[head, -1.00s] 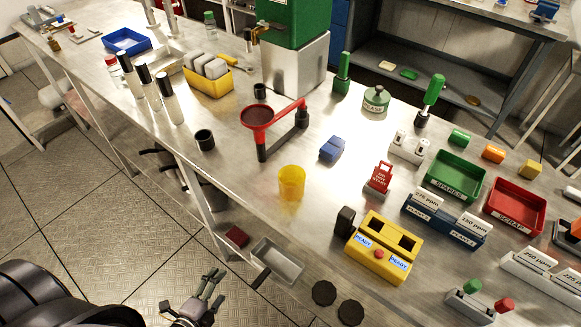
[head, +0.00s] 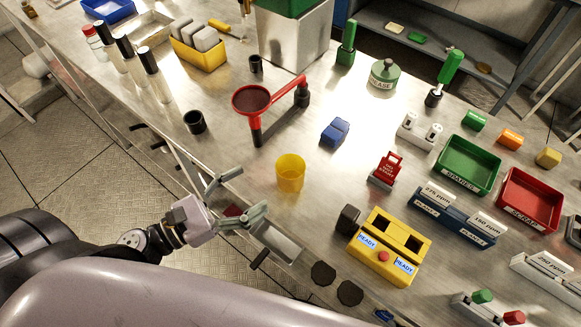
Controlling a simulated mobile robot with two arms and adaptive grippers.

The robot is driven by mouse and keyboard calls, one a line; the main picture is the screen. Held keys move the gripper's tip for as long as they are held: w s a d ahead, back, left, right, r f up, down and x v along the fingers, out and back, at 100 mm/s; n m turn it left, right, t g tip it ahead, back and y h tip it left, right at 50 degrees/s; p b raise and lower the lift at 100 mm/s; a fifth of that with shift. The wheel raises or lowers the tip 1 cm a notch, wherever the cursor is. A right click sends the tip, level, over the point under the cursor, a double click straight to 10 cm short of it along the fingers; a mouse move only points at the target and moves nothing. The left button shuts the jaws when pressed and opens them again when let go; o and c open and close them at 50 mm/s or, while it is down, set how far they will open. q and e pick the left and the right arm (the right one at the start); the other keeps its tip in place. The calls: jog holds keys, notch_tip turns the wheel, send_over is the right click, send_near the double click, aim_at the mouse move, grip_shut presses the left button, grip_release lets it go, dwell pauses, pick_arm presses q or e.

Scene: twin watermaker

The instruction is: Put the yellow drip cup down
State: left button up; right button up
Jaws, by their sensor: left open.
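The yellow drip cup (head: 290,173) stands upright on the steel bench (head: 335,195), apart from everything around it. My left gripper (head: 250,195) is open and empty, left of the cup and lower in the picture, near the bench's front edge. Its two fingers are spread, and a clear gap separates them from the cup. My right gripper is not in view.
A red funnel stand (head: 254,108) is behind the cup. A black cup (head: 194,121) stands to the left. A blue block (head: 335,131) and a yellow READY box (head: 389,246) are to the right. A grey tray (head: 279,241) hangs at the front edge.

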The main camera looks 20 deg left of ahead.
aim_at(278, 175)
pick_arm(q)
jog(key=p+x, duration=0.1)
jog(key=x, duration=0.4)
jog(key=p+x, duration=0.3)
jog(key=x, duration=0.2)
jog(key=shift+s+d+r, duration=0.1)
jog(key=shift+s+d, duration=0.05)
jog(key=shift+d, duration=0.1)
jog(key=shift+w+d, duration=0.2)
jog(key=shift+w, duration=0.05)
jog(key=shift+c, duration=1.4)
jog(key=c, duration=1.1)
jog(key=shift+o, duration=0.2)
